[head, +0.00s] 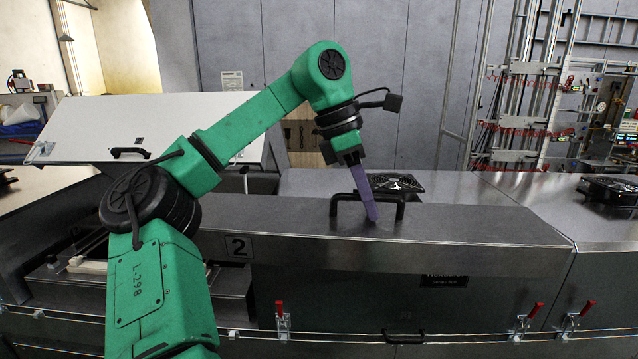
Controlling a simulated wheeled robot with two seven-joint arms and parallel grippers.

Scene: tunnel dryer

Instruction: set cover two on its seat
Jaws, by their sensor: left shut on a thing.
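Cover two (460,225) is a long grey metal lid with a "2" label (238,246) at its left front. A black bar handle (400,208) stands on its top. My left gripper (370,215) reaches down from above with purple fingers and is shut on this handle, which it partly hides. The cover lies about level over the dryer body (350,290). I cannot tell whether its underside touches the seat. Open dark dryer parts show below its left end (215,285). My right gripper is not in view.
A white panel (85,130) with a black handle stands tilted at the left. Black fans (398,183) (612,190) sit on the metal top behind and at the right. Red-handled clamps (281,318) (527,318) line the front. A metal rack (520,110) stands behind.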

